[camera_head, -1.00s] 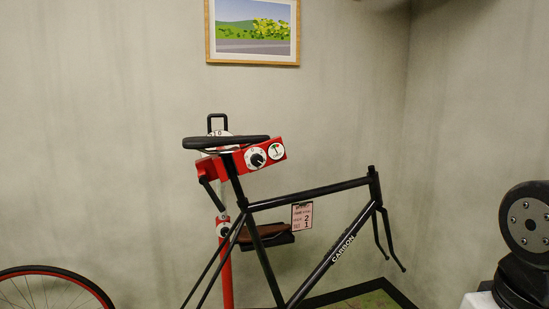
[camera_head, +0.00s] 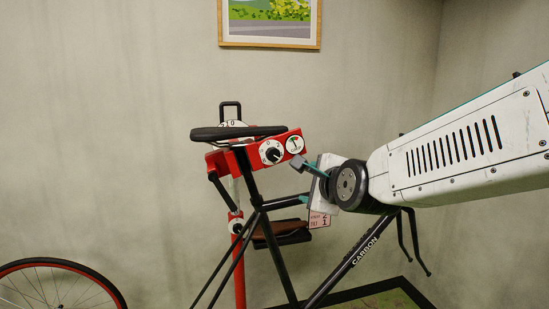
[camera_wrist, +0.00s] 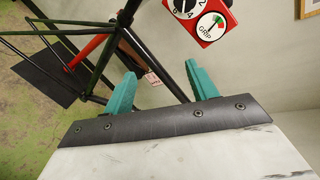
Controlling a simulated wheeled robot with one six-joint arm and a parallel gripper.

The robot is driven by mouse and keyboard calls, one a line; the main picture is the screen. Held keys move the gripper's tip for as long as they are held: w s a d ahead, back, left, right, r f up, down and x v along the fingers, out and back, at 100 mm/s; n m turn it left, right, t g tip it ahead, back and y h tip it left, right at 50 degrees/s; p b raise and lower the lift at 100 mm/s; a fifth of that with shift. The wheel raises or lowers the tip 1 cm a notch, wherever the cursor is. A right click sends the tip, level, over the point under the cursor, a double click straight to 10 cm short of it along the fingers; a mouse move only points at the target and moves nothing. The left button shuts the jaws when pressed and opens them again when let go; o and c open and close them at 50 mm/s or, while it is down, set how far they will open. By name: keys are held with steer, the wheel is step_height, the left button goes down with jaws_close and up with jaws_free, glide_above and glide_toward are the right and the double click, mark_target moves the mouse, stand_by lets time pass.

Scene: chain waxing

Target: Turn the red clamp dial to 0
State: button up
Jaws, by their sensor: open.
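The red clamp (camera_head: 222,162) holds the black bike frame at its seat post, just under the saddle. On its face is a white dial (camera_head: 271,152) with a black knob; which number it points to is too small to tell. The dial is partly cut off at the top edge of the wrist view (camera_wrist: 187,8). A round white gauge marked GRIP (camera_wrist: 210,26) sits beside it. My gripper (camera_head: 296,182) is open and empty, to the right of and a little below the dial, apart from it. Its two teal fingers (camera_wrist: 162,73) show in the wrist view.
The black bike frame (camera_head: 352,262) runs below and behind my gripper. A paper tag (camera_head: 319,219) hangs by it. A brown-topped tray (camera_head: 280,229) is on the red stand. A wheel (camera_head: 58,285) stands at left.

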mark_target(274, 155)
steer(key=w+a+r+m+t, duration=0.1)
steer(key=w+a+m, duration=0.1)
steer(key=w, duration=0.2)
steer(key=w+a+m+t, duration=0.1)
steer(key=w+a+m, duration=0.1)
steer(key=w+a, duration=0.1)
steer(key=w+a+r+m+t, duration=0.1)
steer(key=w+a+m, duration=0.1)
steer(key=w+a, duration=0.1)
steer(key=shift+w+r+m+t+y, duration=0.15)
steer(key=shift+w+r+m+t, duration=0.05)
steer(key=shift+w, duration=0.25)
steer(key=shift+w+r+m+t+y, duration=0.15)
steer(key=shift+w+m+t, duration=0.05)
steer(key=shift+w, duration=0.2)
steer(key=c, duration=1)
